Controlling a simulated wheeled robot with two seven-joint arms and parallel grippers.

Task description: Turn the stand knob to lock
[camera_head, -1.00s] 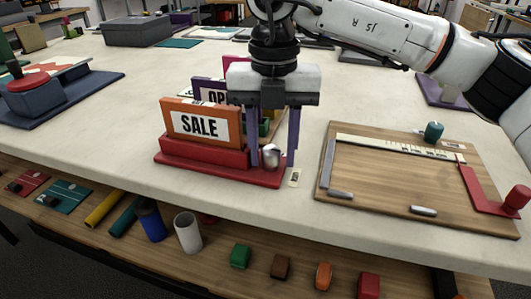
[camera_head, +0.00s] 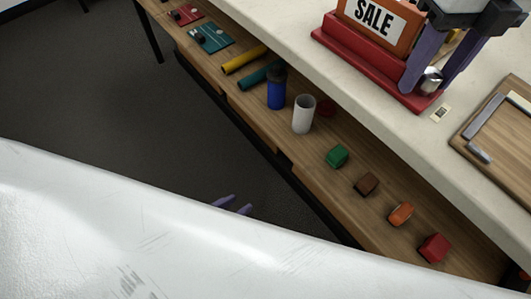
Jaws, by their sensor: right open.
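The red stand (camera_head: 375,64) holds an orange SALE sign (camera_head: 376,19) at the top right, on the table. Its silver knob (camera_head: 431,80) sits at the right end of the red base. My right gripper (camera_head: 432,83) points down with its purple fingers open, one on each side of the knob. I cannot tell whether the fingers touch it.
A wooden board (camera_head: 505,125) with metal strips lies right of the stand. A small tag (camera_head: 441,113) lies between them. The lower shelf (camera_head: 318,165) holds a blue bottle (camera_head: 277,92), a white cup (camera_head: 303,115) and several coloured blocks. The dark floor (camera_head: 90,110) at left is clear.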

